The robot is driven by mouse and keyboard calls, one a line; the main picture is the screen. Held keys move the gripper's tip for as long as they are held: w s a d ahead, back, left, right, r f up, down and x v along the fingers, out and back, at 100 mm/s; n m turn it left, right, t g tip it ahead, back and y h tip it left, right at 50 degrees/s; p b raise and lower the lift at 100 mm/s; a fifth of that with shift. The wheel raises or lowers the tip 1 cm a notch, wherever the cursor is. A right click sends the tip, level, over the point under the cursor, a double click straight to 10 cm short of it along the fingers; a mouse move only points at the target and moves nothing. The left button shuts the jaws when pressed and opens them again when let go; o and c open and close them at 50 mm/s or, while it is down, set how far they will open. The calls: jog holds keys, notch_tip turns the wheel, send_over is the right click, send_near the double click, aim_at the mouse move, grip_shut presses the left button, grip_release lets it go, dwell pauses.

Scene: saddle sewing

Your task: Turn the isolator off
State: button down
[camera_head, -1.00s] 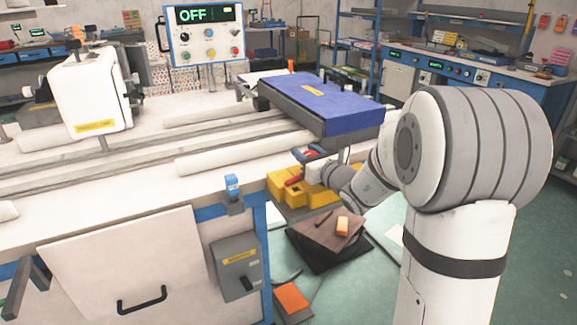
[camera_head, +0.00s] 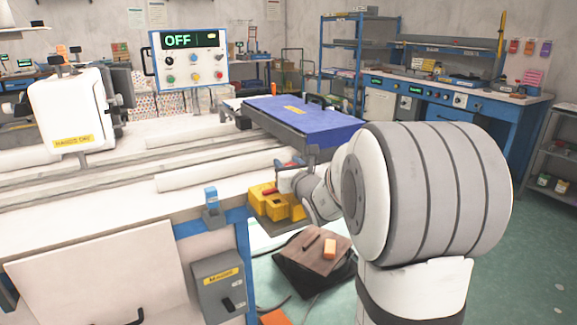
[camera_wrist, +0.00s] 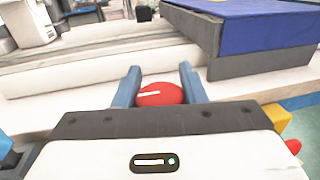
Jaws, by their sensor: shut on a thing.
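My gripper (camera_head: 291,164) is at the bench's right end, in front of the blue-topped unit and above some yellow blocks. In the wrist view its two blue fingers (camera_wrist: 157,88) are shut on a red rounded piece (camera_wrist: 160,95) with a white line on it. The fingers and palm hide its sides and base, and I cannot tell whether it is fixed to something. A grey box (camera_head: 205,272) with a yellow label and a black lever handle (camera_head: 228,303) is on the bench front, well apart from my gripper. Its label is too small to read surely, so I cannot tell whether it is the isolator.
A control panel (camera_head: 190,68) on the bench reads OFF. The blue-topped unit (camera_head: 300,122) stands just beyond my gripper. Yellow blocks (camera_head: 272,204) lie below it, near a stack with a brown board (camera_head: 310,258). Green floor (camera_head: 520,270) is open at the right.

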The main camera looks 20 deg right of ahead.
jog(key=c, duration=1.1)
grip_release()
jog(key=shift+a, duration=0.2)
jog(key=shift+c, duration=0.2)
jog(key=shift+o, duration=1.3)
jog(key=shift+d, duration=0.15)
jog(key=shift+s, duration=0.55)
jog(key=s, duration=0.7)
jog(key=shift+p, duration=0.35)
jog(key=shift+w, duration=0.1)
